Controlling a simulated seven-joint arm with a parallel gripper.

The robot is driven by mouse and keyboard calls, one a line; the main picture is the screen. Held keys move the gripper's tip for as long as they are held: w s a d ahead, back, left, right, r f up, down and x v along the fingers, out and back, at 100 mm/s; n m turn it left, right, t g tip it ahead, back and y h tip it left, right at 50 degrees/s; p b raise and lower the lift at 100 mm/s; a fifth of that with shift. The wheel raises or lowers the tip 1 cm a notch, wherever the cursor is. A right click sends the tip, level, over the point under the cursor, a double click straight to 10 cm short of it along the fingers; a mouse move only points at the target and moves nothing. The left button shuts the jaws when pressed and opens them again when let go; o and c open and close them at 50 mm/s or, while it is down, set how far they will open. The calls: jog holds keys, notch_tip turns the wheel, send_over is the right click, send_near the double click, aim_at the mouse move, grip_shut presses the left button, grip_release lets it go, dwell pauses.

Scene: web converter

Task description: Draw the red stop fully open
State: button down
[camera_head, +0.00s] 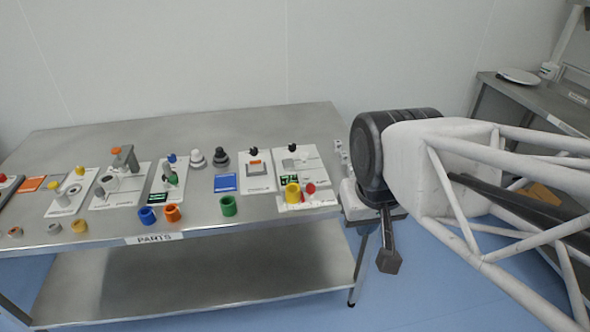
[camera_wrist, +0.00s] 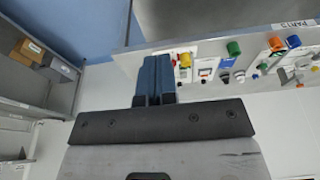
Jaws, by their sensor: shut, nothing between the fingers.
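A small red round piece (camera_head: 310,188) sits on a white plate at the right front of the table, beside a yellow cylinder (camera_head: 292,192). I take it for the red stop; its travel is too small to read. It also shows as a small red spot in the wrist view (camera_wrist: 174,60), just right of the fingers. My gripper (camera_head: 388,262) hangs off the table's right end, pointing down, apart from everything. In the wrist view its two dark blue fingers (camera_wrist: 154,80) are together, with nothing between them.
The metal table (camera_head: 230,118) carries several white panels with knobs and levers. Blue, orange and green rings (camera_head: 228,206) lie near the front edge by the PARTS label. Another red piece (camera_head: 4,180) is at the far left. A side bench (camera_head: 530,98) stands behind my arm.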

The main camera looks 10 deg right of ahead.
jog(key=c, duration=1.4)
grip_release()
jog(key=shift+c, duration=0.2)
jog(key=o, duration=0.4)
jog(key=shift+w, duration=0.45)
jog(key=m+g, duration=0.3)
send_over(311, 186)
jog(key=f, duration=1.9)
jog(key=shift+s, duration=0.2)
jog(key=shift+w+f, duration=0.2)
jog(key=shift+f, duration=0.1)
jog(key=shift+f, duration=3.9)
